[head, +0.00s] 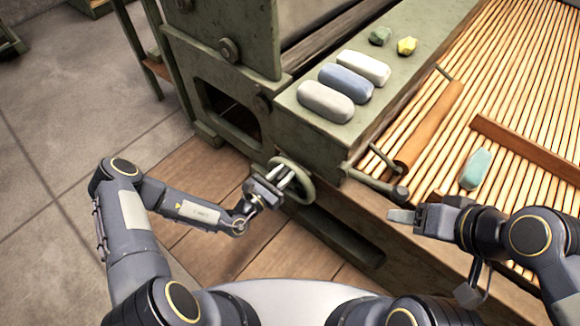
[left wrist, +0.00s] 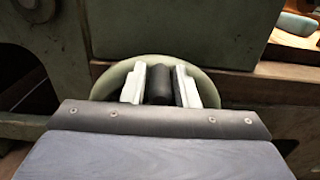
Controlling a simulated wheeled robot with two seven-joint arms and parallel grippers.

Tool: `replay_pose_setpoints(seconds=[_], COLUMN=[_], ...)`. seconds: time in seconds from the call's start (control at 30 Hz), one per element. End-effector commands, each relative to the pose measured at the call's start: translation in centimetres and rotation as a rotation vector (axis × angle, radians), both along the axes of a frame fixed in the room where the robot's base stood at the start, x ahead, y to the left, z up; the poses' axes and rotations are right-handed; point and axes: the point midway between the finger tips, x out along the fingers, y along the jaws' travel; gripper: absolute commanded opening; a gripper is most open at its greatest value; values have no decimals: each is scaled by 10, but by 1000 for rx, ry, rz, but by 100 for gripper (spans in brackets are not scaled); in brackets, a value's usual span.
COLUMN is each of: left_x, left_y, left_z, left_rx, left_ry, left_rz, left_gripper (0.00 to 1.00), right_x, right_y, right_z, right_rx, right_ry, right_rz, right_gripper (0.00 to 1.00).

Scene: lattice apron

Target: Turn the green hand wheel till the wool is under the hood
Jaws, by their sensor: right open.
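The green hand wheel (head: 303,176) is on the front of the machine, below the shelf. My left gripper (head: 284,180) is at the wheel. In the left wrist view its pale fingers (left wrist: 159,84) stand either side of a dark upright handle (left wrist: 159,90), close against it; the wheel rim (left wrist: 101,88) shows behind. A teal, rounded block (head: 476,168), perhaps the wool, lies on the slatted apron (head: 520,75). I cannot clearly tell which part is the hood; a tall green housing (head: 225,35) stands at the upper left. My right gripper (head: 402,216) is open and empty before the apron's edge.
White (head: 363,68), blue (head: 346,83) and grey (head: 326,101) rounded blocks lie on the green shelf (head: 385,100), with a green lump (head: 380,36) and a yellow lump (head: 407,46). A wooden roller (head: 430,125) and a wooden bar (head: 525,148) cross the apron.

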Motion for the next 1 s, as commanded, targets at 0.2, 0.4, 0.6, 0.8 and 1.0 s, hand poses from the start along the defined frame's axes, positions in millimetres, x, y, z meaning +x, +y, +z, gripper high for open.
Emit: replay_pose_setpoints(seconds=[0.2, 0.4, 0.6, 0.8, 1.0], left_x=[0, -10, -23, -24, -27], left_y=[0, -12, -29, -30, -34], left_z=[0, -1, -6, -8, -11], left_rx=[0, -3, -2, -1, -2], left_ry=[0, 5, 3, 1, 2], left_rz=[0, -4, -4, -2, -4], left_gripper=[2, 1, 2, 2, 1], right_x=[0, 0, 0, 0, 0], right_y=[0, 0, 0, 0, 0], right_z=[0, 9, 15, 14, 14], right_rx=[0, 0, 0, 0, 0], right_ry=[0, 0, 0, 0, 0], right_rz=[0, 0, 0, 0, 0], right_gripper=[58, 58, 58, 58, 58])
